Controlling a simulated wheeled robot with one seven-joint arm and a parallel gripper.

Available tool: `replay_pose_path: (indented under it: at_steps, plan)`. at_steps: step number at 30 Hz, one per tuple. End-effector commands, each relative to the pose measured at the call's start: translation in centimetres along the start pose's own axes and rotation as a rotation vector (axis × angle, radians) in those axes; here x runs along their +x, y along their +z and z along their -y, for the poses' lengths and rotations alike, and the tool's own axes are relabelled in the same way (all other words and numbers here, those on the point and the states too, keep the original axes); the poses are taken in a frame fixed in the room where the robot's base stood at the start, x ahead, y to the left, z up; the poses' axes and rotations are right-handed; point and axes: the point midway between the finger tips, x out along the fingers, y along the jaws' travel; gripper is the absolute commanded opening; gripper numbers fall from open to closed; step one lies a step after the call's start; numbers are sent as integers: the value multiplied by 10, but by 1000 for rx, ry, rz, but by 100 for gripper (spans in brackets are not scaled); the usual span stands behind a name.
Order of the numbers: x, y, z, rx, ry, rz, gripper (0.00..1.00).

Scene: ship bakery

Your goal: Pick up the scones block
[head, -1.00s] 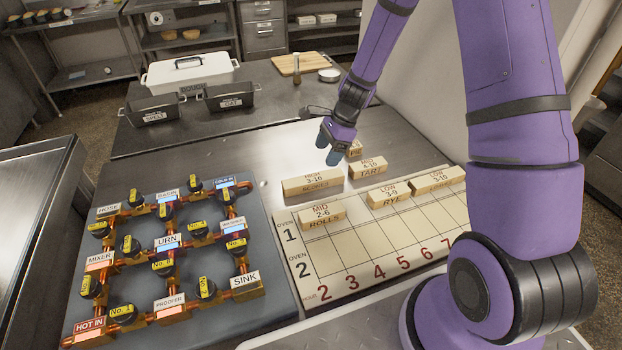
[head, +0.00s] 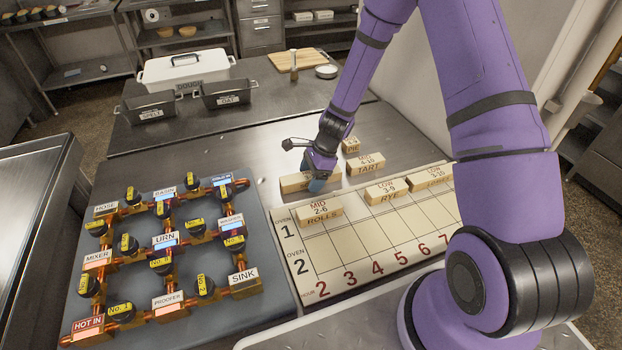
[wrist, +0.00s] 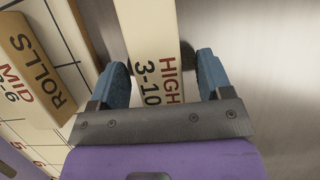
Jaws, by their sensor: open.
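The scones block (head: 293,183) is a long wooden block lying on the steel counter just beyond the schedule board. My gripper (head: 317,182) is down over it and hides much of its labelled face in the head view. In the wrist view the same block (wrist: 150,30), with "HIGH 3-10" on top, runs between the two blue fingers of my gripper (wrist: 163,72). The fingers are open, one on each side, with a gap visible on the right side. Whether the left finger touches the block I cannot tell.
The rolls block (head: 321,212) sits on the board (head: 350,255) close by. Rye (head: 386,191), tart (head: 366,164) and pie (head: 351,146) blocks are to the right. A pipe-and-valve panel (head: 215,285) is at left. Black tins (head: 226,96) stand at the back.

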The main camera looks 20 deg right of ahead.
Motion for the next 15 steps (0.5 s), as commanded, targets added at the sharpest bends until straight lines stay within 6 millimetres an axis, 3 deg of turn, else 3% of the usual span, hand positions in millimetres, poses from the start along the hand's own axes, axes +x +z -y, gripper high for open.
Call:
replay_pose_path:
  at_steps: [5, 12, 15]
  plan:
    - [0, 0, 0, 0, -1, 0, 72]
    - [0, 0, 0, 0, -1, 0, 17]
    - [0, 0, 0, 0, -1, 0, 15]
